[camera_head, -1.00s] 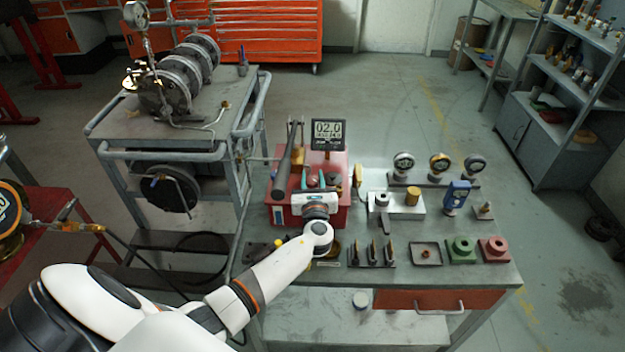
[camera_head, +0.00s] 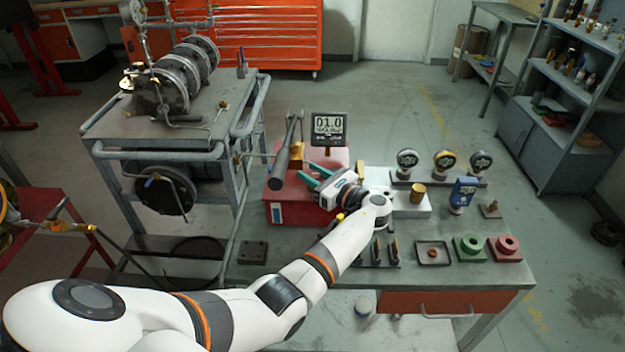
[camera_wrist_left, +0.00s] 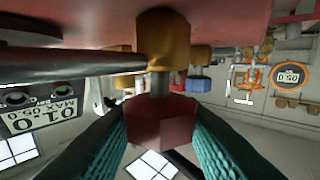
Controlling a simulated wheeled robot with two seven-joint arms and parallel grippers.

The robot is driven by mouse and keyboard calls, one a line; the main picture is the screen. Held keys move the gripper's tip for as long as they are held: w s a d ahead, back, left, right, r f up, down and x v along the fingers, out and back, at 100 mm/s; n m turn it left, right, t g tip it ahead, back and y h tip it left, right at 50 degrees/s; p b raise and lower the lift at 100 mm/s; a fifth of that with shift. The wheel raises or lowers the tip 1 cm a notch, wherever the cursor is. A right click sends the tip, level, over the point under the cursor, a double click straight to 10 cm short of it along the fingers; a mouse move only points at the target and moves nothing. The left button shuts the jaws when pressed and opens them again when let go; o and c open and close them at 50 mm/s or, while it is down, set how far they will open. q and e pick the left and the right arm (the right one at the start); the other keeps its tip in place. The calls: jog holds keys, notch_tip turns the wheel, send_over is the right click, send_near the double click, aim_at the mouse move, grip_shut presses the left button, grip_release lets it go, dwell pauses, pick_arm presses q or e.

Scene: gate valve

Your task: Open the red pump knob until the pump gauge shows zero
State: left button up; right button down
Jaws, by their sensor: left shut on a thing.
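The red pump knob (camera_wrist_left: 160,120) is a faceted red piece on a metal stem below a brass fitting in the left wrist view. My left gripper (camera_wrist_left: 160,133) is shut on it, with a teal ridged finger on each side. In the head view my left gripper (camera_head: 304,172) reaches in from the right side of the red pump (camera_head: 290,203), and the knob is hard to make out between the fingers. The pump gauge (camera_head: 328,127) stands behind and reads 01.0. It also shows upside down in the left wrist view (camera_wrist_left: 42,113). My right gripper is not in view.
The pump's dark lever (camera_head: 287,155) rises just left of the gripper. Several dial gauges (camera_head: 443,161), a brass cylinder (camera_head: 417,192) and a blue meter (camera_head: 462,193) stand to the right on the workbench (camera_head: 300,248). A grey cart (camera_head: 105,125) stands at the left.

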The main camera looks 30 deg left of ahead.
pick_arm(q)
jog(key=shift+n+g, duration=0.3)
jog(key=shift+g, duration=0.2)
jog(key=o, duration=1)
jog(key=shift+c, duration=0.2)
jog(key=s+d+b, duration=0.1)
jog(key=d+b, duration=0.1)
jog(key=d, duration=1)
jog(key=shift+s, duration=0.1)
